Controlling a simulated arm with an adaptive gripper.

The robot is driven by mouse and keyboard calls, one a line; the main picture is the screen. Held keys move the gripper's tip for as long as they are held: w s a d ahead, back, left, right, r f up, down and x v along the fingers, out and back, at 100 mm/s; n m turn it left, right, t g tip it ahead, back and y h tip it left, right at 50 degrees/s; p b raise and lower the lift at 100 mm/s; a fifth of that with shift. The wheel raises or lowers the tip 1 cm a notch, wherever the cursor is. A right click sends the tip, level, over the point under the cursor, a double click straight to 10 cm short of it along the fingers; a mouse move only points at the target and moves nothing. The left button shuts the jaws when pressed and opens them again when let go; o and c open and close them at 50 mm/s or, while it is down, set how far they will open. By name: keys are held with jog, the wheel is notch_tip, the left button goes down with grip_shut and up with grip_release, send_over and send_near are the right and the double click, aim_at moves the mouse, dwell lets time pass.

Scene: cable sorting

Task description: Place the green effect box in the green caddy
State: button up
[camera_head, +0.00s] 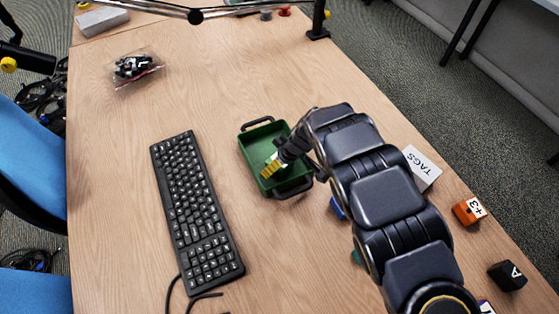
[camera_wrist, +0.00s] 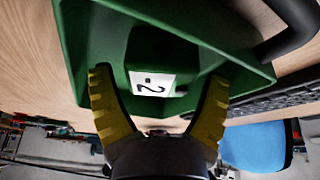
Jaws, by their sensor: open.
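The green caddy (camera_head: 256,147) stands on the table right of the keyboard, with a dark handle at each end. My gripper (camera_wrist: 158,103) reaches down into it with its yellow fingers spread apart. In the wrist view, a green box with a white label reading "2" (camera_wrist: 151,84) lies inside the caddy, between and beyond the open fingertips. The fingers do not appear to press on it. In the head view, my gripper (camera_head: 271,169) hides most of this box. The caddy wall also shows in the wrist view (camera_wrist: 75,45).
A black keyboard (camera_head: 196,208) lies left of the caddy. A white TAGS box (camera_head: 422,168), an orange box (camera_head: 468,211) and a black box (camera_head: 507,276) stand right of my arm. Blue (camera_head: 338,208) and teal (camera_head: 356,257) pieces are partly hidden by it. A bagged item (camera_head: 134,67) lies at the back left.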

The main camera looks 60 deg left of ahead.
jog(key=v, duration=1.2)
jog(key=w+d+r+m+t+h, duration=0.1)
jog(key=w+d+r+m, duration=0.45)
jog(key=d, duration=0.55)
jog(key=w+d+r+m+t+h, duration=0.1)
jog(key=w+d+r+m, duration=0.4)
jog(key=d, duration=0.6)
jog(key=s+d+r+m, duration=0.2)
jog(key=d+r+m, duration=0.1)
jog(key=d, duration=0.5)
jog(key=s+d+r+m, duration=0.3)
jog(key=d, duration=0.5)
jog(key=s+d+m+g+h, duration=0.1)
jog(key=s+d+m+h, duration=0.1)
jog(key=s+d+m, duration=0.4)
jog(key=s+d, duration=0.3)
jog(key=s, duration=0.2)
jog(key=shift+d+r+g, duration=0.25)
jog(key=shift+r+g, duration=0.15)
